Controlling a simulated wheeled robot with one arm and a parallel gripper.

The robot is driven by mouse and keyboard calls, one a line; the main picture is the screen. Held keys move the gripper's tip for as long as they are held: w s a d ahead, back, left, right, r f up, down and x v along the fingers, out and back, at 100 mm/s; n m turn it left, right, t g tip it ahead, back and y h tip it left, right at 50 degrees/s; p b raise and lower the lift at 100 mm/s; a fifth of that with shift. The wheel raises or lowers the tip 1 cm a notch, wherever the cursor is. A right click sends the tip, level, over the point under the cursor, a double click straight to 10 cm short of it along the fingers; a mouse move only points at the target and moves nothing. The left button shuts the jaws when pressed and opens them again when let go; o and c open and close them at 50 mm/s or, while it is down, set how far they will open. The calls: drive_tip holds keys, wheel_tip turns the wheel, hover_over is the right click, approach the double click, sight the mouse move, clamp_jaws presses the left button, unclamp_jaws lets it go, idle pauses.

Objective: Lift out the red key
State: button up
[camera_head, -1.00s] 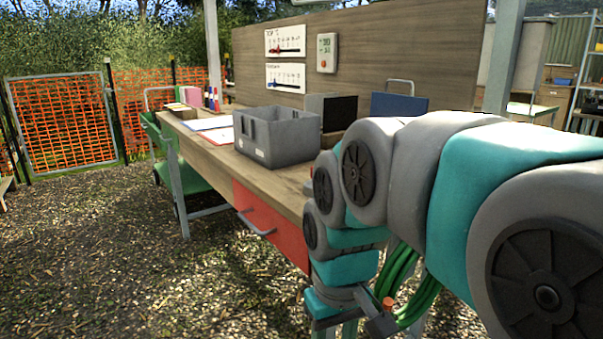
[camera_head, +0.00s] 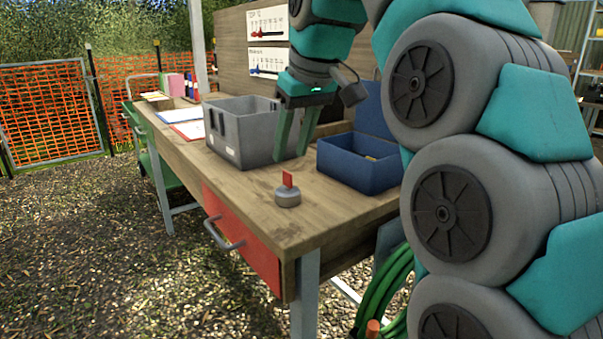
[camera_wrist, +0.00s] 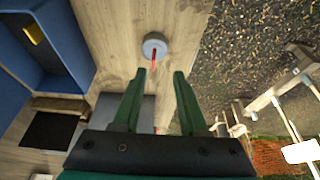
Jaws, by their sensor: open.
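The red key (camera_head: 288,178) stands upright in a round grey base (camera_head: 288,197) on the wooden bench top near its front right corner. My gripper (camera_head: 290,156) points down above and behind the key, with its two green fingers apart and nothing between them. In the wrist view, the red key (camera_wrist: 154,58) shows as a thin strip on the grey base (camera_wrist: 154,42), just beyond the fingertips (camera_wrist: 158,76) and roughly centred between them. No contact with the key shows.
A grey crate (camera_head: 228,152) stands behind left of the key. An open blue box (camera_head: 345,171) stands to the right, with something yellow inside. A red drawer (camera_head: 243,240) is in the bench front (camera_head: 320,225). The bench around the base is clear.

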sight(287, 172)
drive_tip(key=shift+w+a+f, duration=0.15)
drive_tip(key=shift+w+f, duration=0.45)
drive_tip(key=shift+f, duration=0.25)
drive_tip(key=shift+w+a+f, duration=0.1)
drive_tip(key=shift+w+f, duration=0.45)
drive_tip(key=shift+f, duration=0.3)
drive_tip(key=shift+x, duration=1.7)
drive_tip(key=shift+d, duration=0.15)
clamp_jaws()
